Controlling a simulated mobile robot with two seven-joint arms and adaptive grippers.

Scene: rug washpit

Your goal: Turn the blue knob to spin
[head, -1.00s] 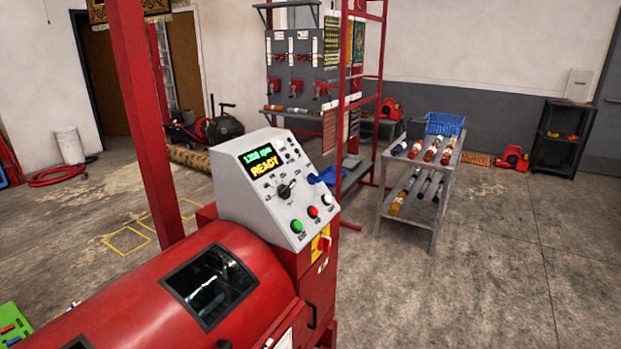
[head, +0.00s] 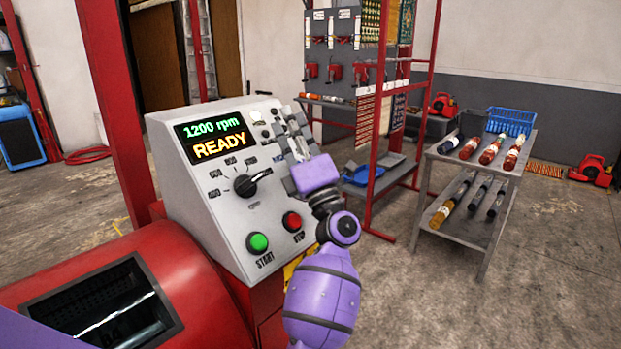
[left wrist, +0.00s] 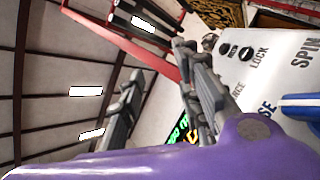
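The blue knob (left wrist: 300,103) shows at the right edge of the left wrist view, on the grey control panel (left wrist: 255,70) beside the SPIN lettering. In the head view my left gripper hides it, or nearly so. My left gripper (head: 288,128) is in front of the right part of the panel (head: 205,222), with its grey fingers pointing up and away. In the left wrist view its fingers (left wrist: 160,95) stand apart with nothing between them, and the knob is outside them. The panel display (head: 212,137) reads 1200 rpm READY. My right gripper is out of view.
A black selector (head: 252,183), a green START button (head: 258,243) and a red STOP button (head: 292,221) are close to my left gripper. The red drum (head: 175,265) is at lower left. A red post (head: 100,110) stands behind it. A grey cart (head: 478,178) stands at right.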

